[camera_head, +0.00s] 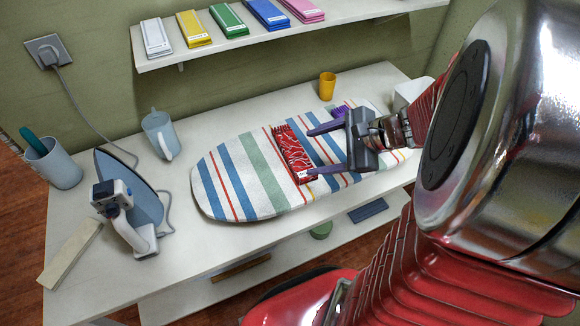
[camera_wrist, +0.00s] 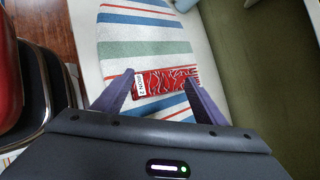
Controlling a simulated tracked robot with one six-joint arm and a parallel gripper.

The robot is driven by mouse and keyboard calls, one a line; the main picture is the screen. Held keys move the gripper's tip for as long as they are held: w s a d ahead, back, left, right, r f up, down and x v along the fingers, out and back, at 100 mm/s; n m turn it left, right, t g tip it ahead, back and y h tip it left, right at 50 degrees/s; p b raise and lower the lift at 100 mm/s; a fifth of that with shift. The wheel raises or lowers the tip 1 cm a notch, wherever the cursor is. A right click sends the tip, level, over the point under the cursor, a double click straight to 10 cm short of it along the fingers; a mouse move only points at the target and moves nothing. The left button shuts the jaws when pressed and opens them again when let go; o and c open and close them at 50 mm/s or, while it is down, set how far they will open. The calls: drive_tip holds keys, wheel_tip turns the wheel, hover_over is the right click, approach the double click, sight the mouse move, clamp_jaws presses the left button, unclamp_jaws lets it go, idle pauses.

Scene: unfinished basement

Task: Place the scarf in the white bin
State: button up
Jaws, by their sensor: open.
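The scarf (camera_head: 292,150), a folded red piece with a pale pattern, a fringed end and a white label, lies flat on the striped ironing board. It also shows in the wrist view (camera_wrist: 168,82), between my two purple fingers. My gripper (camera_head: 311,152) is open and empty, its fingertips spread over the scarf's right side in the head view. I cannot tell whether the fingers touch it. A white container (camera_head: 411,91), probably the white bin, stands at the table's right, partly hidden by my arm; its inside is not visible.
The ironing board (camera_head: 240,185) lies on a white table (camera_head: 95,285). An iron (camera_head: 125,205) with a cord, a light-blue jug (camera_head: 160,134) and a yellow cup (camera_head: 327,86) stand around it. A purple item (camera_head: 340,111) lies near my gripper. A shelf (camera_head: 230,46) hangs above.

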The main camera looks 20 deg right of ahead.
drive_tip(key=s+a+r+n+g+h, duration=0.1)
drive_tip(key=s+a+r+n+h, duration=0.5)
drive_tip(key=a+n, duration=0.5)
drive_tip(key=shift+s+r+n+g, duration=0.4)
drive_tip(key=shift+s+r+n, duration=1)
drive_tip(key=shift+n, duration=3.5)
drive_tip(key=shift+w+a, duration=0.1)
